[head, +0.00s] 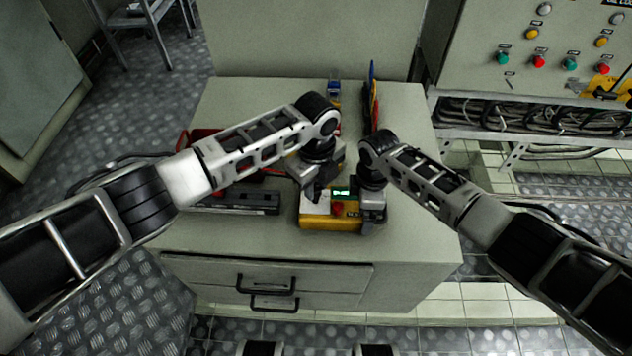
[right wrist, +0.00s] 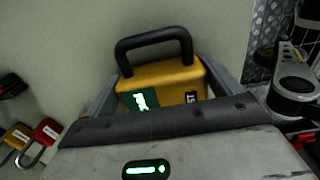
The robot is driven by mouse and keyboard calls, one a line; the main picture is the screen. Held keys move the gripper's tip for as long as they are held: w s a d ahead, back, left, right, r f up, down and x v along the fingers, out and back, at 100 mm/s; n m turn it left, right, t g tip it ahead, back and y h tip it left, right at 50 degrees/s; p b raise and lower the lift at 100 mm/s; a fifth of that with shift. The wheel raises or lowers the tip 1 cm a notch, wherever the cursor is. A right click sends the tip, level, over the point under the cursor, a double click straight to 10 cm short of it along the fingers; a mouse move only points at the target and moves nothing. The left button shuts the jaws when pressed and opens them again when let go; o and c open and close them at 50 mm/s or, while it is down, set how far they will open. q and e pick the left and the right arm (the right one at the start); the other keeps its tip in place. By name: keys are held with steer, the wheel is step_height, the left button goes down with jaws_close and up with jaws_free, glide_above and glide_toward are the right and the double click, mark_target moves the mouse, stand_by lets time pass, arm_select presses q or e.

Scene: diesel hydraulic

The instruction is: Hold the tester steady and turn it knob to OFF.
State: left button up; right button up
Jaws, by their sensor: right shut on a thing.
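The tester (head: 316,222) is a yellow-and-grey box near the front middle of the cabinet top, with a lit green display and a red knob (head: 338,208). In the right wrist view, a yellow body with a black handle (right wrist: 163,75) and a green label sits between the fingers; it looks like part of the tester. My right gripper (head: 372,208) is shut on the tester's right side. My left gripper (head: 310,188) hangs just above and left of the tester, close to the knob but apparently apart from it. Its finger gap is not clear, and its arm hides things behind.
A dark grey case (head: 235,200) lies left of the tester, with a red item behind it. Upright coloured items (head: 372,95) stand at the back. A yellow padlock (right wrist: 14,136) and a red padlock (right wrist: 42,136) show at left in the wrist view. The cabinet's front right is clear.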

mark_target(316, 186)
stand_by(0.3)
arm_select(q)
steer(key=n, duration=0.6)
steer(key=shift+n, duration=0.3)
steer(key=n, duration=0.7)
steer(key=shift+w+d, duration=0.1)
steer(key=n, duration=0.5)
steer(key=shift+n, duration=0.3)
steer(key=shift+w+r+n, duration=0.1)
steer(key=shift+n, duration=2.2)
steer(key=o, duration=1)
step_height(316, 186, up, 12)
